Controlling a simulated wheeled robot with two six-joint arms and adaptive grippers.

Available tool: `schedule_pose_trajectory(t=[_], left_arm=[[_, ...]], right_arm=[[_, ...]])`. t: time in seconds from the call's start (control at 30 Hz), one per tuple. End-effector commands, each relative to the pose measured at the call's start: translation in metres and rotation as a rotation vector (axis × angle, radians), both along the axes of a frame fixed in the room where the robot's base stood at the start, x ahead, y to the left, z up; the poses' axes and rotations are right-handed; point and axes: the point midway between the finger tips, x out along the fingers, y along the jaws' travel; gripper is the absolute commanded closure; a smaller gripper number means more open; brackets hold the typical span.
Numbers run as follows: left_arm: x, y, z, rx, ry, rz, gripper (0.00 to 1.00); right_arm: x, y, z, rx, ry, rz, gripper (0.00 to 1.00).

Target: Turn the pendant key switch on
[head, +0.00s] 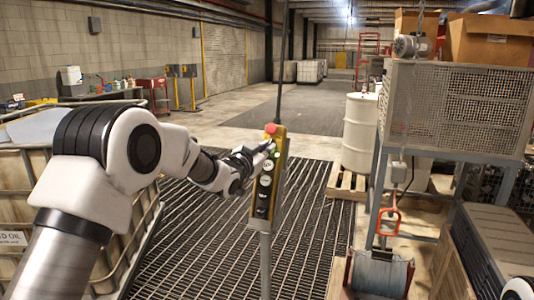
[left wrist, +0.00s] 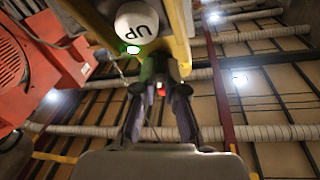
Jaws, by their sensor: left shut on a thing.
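In the left wrist view the gripper's fingers (left wrist: 160,88) are closed on the small key switch on the pendant's face (left wrist: 178,40). The fingertips mostly hide the key, so its angle cannot be told. A white UP button (left wrist: 137,22) and a small green light (left wrist: 132,49) show beside it. My right gripper is not in view.
A metal stand with a mesh cage (head: 460,105) is at the right, by a white drum (head: 359,133) on a pallet (head: 347,182). A caged tank (head: 15,185) is at the left. Open grating (head: 200,225) lies below the pendant.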

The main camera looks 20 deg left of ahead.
Motion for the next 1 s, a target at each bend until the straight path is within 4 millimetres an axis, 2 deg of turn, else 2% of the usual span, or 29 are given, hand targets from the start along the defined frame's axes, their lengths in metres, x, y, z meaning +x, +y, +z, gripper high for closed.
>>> schedule_pose_trajectory(t=[0.33,0.9,0.93,0.97,1.0], left_arm=[[0.0005,0.002,0.0,0.156,-0.002,-0.074,1.0],[0.0007,0.0022,-0.0004,0.187,-0.003,-0.088,1.0],[0.0006,0.0022,-0.0003,0.187,-0.003,-0.088,0.79],[0.0006,0.0022,-0.0003,0.187,-0.003,-0.088,0.69],[0.0007,0.0023,-0.0002,0.187,-0.004,-0.089,0.65]], right_arm=[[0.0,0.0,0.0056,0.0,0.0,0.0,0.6],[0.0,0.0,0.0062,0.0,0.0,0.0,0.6],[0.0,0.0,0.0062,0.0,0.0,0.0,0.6],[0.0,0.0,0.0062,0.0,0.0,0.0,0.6],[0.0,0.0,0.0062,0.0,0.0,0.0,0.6]])
